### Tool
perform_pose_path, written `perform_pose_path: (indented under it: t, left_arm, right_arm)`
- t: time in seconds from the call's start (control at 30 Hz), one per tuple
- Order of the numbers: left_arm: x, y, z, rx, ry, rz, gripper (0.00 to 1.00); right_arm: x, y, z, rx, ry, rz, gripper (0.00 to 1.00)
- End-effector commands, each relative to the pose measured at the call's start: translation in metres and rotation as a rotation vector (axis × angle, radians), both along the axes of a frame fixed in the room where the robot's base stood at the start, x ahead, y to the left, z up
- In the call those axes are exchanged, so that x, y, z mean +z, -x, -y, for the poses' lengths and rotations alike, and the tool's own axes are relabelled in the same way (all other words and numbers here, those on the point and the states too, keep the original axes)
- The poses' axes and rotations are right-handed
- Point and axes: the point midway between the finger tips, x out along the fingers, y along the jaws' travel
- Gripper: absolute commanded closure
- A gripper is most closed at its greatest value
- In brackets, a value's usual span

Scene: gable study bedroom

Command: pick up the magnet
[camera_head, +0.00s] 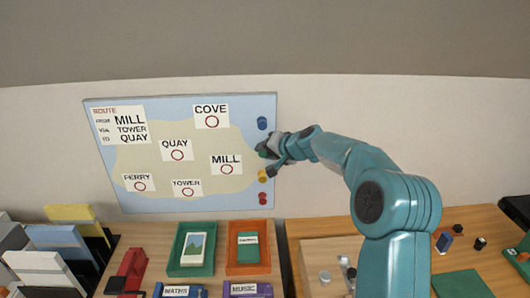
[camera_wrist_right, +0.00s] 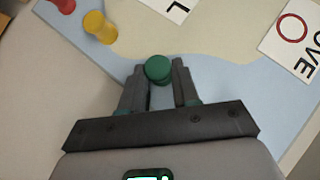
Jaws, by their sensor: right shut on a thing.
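The green magnet (camera_wrist_right: 158,69) sits between the fingertips of my right gripper (camera_wrist_right: 160,84) in the right wrist view. The gripper is shut on it, at the right edge of the map board (camera_head: 150,108). In the head view my right gripper (camera_head: 268,150) reaches the board from the right and mostly hides the magnet. I cannot tell whether the magnet still touches the board. A blue magnet (camera_head: 262,123) is above it on the board; a yellow magnet (camera_head: 263,175) and a red magnet (camera_head: 263,198) are below. My left gripper is not in view.
The board carries labels such as COVE, QUAY and MILL with red circles. Below it on the desk stand a green tray (camera_head: 176,269) and an orange tray (camera_head: 231,269). Files (camera_head: 62,240) stand at the left. Small items lie on the right-hand desk.

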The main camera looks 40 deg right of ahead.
Motion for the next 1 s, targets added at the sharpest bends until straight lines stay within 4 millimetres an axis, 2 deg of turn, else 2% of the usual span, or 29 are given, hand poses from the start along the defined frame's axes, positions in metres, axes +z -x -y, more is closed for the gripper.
perform_pose_path:
  t: [0.17, 0.4, 0.63, 0.8, 1.0]
  left_arm:
    - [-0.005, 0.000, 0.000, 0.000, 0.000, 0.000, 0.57]
    - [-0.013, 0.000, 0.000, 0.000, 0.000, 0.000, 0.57]
    - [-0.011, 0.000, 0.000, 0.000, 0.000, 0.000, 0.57]
    - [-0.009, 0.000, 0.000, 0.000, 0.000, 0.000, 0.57]
    - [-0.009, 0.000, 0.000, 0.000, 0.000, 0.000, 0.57]
  right_arm:
    - [0.015, 0.014, -0.013, 0.003, 0.001, 0.002, 0.87]
    - [0.041, 0.052, -0.045, 0.003, 0.001, 0.003, 0.87]
    - [0.063, 0.083, -0.071, 0.002, 0.000, 0.002, 0.87]
    - [0.073, 0.097, -0.083, 0.003, -0.001, 0.001, 0.87]
    - [0.076, 0.104, -0.088, 0.002, -0.001, 0.000, 0.87]
